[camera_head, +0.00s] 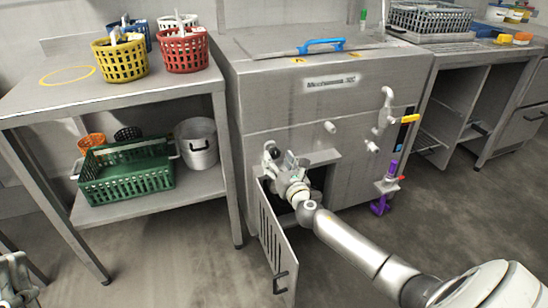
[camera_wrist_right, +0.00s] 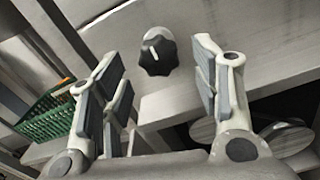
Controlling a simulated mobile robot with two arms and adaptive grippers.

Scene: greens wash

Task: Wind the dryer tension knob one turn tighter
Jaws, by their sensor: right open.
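The fingers are open, with a gap to the knob on both sides. In the head view my right gripper (camera_head: 276,158) is at the front left of the steel dryer machine (camera_head: 300,105), above an open door; I cannot make out the knob there. My left gripper (camera_head: 18,280) shows only partly at the lower left edge.
The slotted door (camera_head: 271,232) stands open below my right gripper. A steel table (camera_head: 70,100) at left holds coloured baskets, with a green crate (camera_head: 125,178) and a pot (camera_head: 197,145) on its shelf. Pipes and a tap (camera_head: 385,110) stick out right of the gripper.

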